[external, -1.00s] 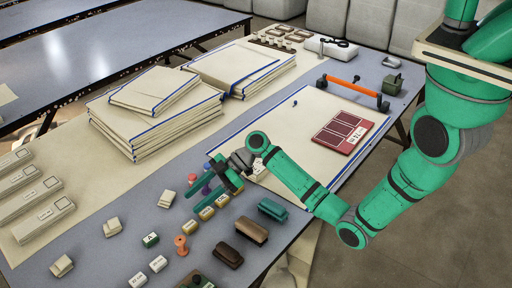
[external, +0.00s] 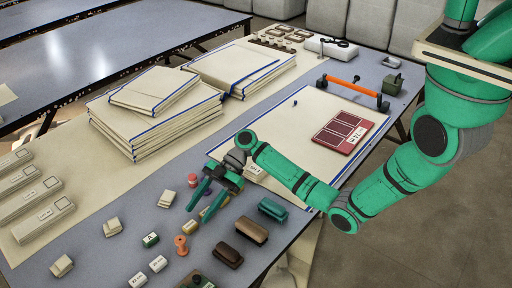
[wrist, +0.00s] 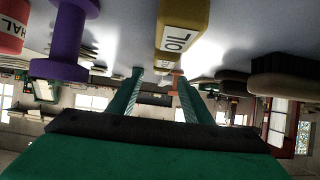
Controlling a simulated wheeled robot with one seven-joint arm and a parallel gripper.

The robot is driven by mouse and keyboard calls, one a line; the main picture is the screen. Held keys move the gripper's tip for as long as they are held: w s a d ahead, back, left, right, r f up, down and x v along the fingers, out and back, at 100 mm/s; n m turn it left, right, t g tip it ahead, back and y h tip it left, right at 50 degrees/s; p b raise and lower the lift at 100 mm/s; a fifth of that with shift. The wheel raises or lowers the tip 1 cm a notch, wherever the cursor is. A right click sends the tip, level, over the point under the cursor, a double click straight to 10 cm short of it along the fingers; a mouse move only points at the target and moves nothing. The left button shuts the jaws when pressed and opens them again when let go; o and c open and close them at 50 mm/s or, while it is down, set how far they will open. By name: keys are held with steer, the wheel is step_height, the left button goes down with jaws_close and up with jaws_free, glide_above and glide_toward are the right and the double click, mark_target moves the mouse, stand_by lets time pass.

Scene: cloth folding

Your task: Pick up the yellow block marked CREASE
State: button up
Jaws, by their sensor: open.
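My gripper (external: 198,214) is open and empty, low over the row of small yellow blocks near the table's front edge. In the external view a yellow block (external: 189,227) lies just beyond the fingertips, and another (external: 208,212) shows partly between and behind the fingers. None of their labels can be read there. I cannot tell which block is marked CREASE.
A purple spool (wrist: 68,40) and a red piece (wrist: 10,36) stand close by in the wrist view. Folded cloth stacks (external: 160,125) stand behind.

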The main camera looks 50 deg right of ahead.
mark_target(190, 225)
steer(key=shift+x, duration=2.2)
steer(key=c, duration=1.1)
steer(key=shift+c, duration=0.2)
steer(key=shift+r, duration=0.15)
